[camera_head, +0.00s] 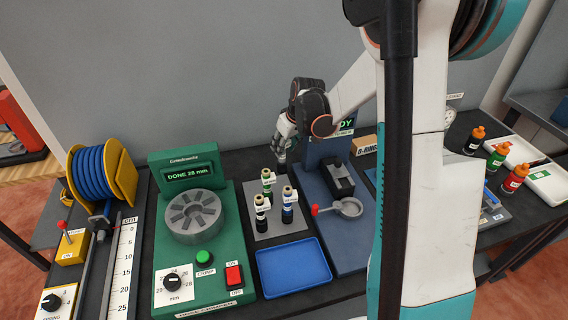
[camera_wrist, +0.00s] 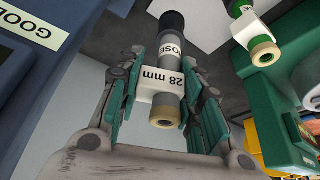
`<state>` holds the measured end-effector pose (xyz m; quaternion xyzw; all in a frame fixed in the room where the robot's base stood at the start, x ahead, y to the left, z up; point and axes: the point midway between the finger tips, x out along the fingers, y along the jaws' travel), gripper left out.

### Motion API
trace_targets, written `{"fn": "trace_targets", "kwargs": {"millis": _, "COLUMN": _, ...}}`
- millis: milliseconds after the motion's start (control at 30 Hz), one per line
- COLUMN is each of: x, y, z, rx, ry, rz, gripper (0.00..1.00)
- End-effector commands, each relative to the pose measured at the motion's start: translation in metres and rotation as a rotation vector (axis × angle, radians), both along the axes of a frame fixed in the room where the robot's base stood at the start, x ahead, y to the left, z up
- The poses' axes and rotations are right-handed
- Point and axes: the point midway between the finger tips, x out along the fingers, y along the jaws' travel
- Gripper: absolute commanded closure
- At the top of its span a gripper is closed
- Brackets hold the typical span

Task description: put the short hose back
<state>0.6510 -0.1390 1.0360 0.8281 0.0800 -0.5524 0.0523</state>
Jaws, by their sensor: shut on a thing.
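In the wrist view my gripper (camera_wrist: 160,85) is shut on a short grey hose (camera_wrist: 172,55) with a black end, a brass-coloured end and a white "28 mm" tag. In the head view my gripper (camera_head: 284,150) is above the back right part of a grey plate (camera_head: 285,229); the held hose is hard to make out there. Several short hoses stand upright on that plate: a green-banded one (camera_head: 267,186), a blue-banded one (camera_head: 288,207) and a dark one (camera_head: 261,213). A green hose (camera_wrist: 252,35) also shows at the upper right of the wrist view.
The green crimping machine (camera_head: 200,255) reads "DONE 28 mm" and stands left of the plate. An empty blue tray (camera_head: 292,268) lies in front. A blue station (camera_head: 340,190) with a red-handled clamp is at right. A blue hose reel (camera_head: 92,172) stands far left.

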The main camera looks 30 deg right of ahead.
Motion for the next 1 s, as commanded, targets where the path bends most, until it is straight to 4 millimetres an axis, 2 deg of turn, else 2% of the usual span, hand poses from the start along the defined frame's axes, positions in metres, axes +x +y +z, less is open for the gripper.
{"fn": "trace_targets", "kwargs": {"millis": 33, "x": 0.0, "y": 0.0, "z": -0.01, "rx": 0.0, "ry": 0.0, "rz": 0.0, "gripper": 1.0}}
{"fn": "trace_targets", "kwargs": {"millis": 100, "x": 0.0, "y": 0.0, "z": -0.017, "rx": 0.0, "ry": 0.0, "rz": 0.0, "gripper": 1.0}}
{"fn": "trace_targets", "kwargs": {"millis": 333, "x": 0.0, "y": 0.0, "z": -0.031, "rx": 0.0, "ry": 0.0, "rz": 0.0, "gripper": 1.0}}
{"fn": "trace_targets", "kwargs": {"millis": 600, "x": 0.0, "y": 0.0, "z": -0.065, "rx": 0.0, "ry": 0.0, "rz": 0.0, "gripper": 1.0}}
{"fn": "trace_targets", "kwargs": {"millis": 967, "x": 0.0, "y": 0.0, "z": -0.069, "rx": 0.0, "ry": 0.0, "rz": 0.0, "gripper": 1.0}}
{"fn": "trace_targets", "kwargs": {"millis": 1000, "x": 0.0, "y": 0.0, "z": -0.069, "rx": 0.0, "ry": 0.0, "rz": 0.0, "gripper": 0.62}}
